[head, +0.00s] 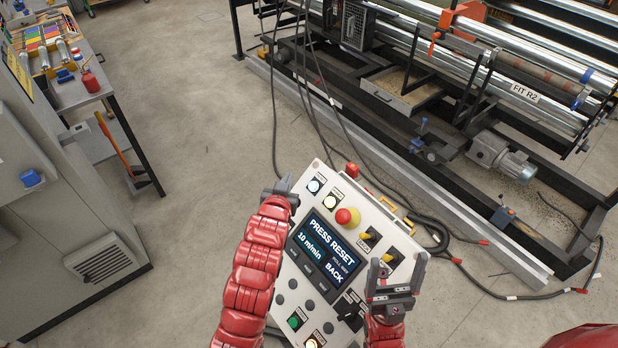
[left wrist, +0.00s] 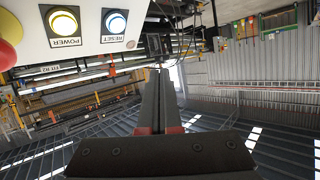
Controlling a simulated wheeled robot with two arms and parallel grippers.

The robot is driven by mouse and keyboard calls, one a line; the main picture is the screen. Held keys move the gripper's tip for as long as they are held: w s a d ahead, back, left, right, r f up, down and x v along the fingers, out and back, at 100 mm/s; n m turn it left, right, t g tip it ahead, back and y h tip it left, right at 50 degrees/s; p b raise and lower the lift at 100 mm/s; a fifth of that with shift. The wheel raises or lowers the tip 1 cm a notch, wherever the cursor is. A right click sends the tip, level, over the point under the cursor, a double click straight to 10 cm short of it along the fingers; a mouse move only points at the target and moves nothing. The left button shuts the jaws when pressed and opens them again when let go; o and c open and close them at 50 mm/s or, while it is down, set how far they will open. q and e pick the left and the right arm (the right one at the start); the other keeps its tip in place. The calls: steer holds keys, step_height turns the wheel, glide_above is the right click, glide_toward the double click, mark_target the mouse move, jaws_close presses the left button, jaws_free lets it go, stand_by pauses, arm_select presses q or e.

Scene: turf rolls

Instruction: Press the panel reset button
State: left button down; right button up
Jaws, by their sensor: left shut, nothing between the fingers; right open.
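The control panel (head: 300,255) is a pale tilted box with a screen (head: 323,250) reading "PRESS RESET", "10 m/min" and "BACK". The reset button (head: 314,186), lit blue-white, is near its top left corner. In the left wrist view the button (left wrist: 115,20), labelled RESET, is at the top, left of the fingers. My left gripper (head: 285,184) is shut and empty at the panel's upper left edge, beside the button and apart from it in the picture. My right gripper (head: 390,281) is open over the panel's right side.
The yellow-lit power button (head: 330,201) and red emergency stop (head: 347,217) sit close to the reset button. Switches (head: 368,238) and cables (head: 440,228) lie right of them. A roller machine (head: 450,100) stands behind, a grey cabinet (head: 60,210) at left. Floor between is clear.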

mark_target(313, 186)
arm_select(q)
steer(key=shift+s, duration=0.1)
steer(key=w+d+f+b, duration=0.1)
steer(key=f, duration=0.1)
steer(key=w+d+f+b, duration=0.1)
steer(key=f, duration=0.1)
steer(key=w+d+f+b, duration=0.1)
steer(key=f+b, duration=0.1)
steer(key=shift+d, duration=0.4)
steer(key=shift+w+d+f+b, duration=0.25)
steer(key=shift+d+f+b, duration=0.1)
steer(key=shift+b, duration=0.15)
steer(key=shift+r, duration=0.1)
stand_by(1.6)
steer(key=shift+w+d+f+b, duration=0.15)
steer(key=shift+d+f+b, duration=0.2)
steer(key=shift+b, duration=0.3)
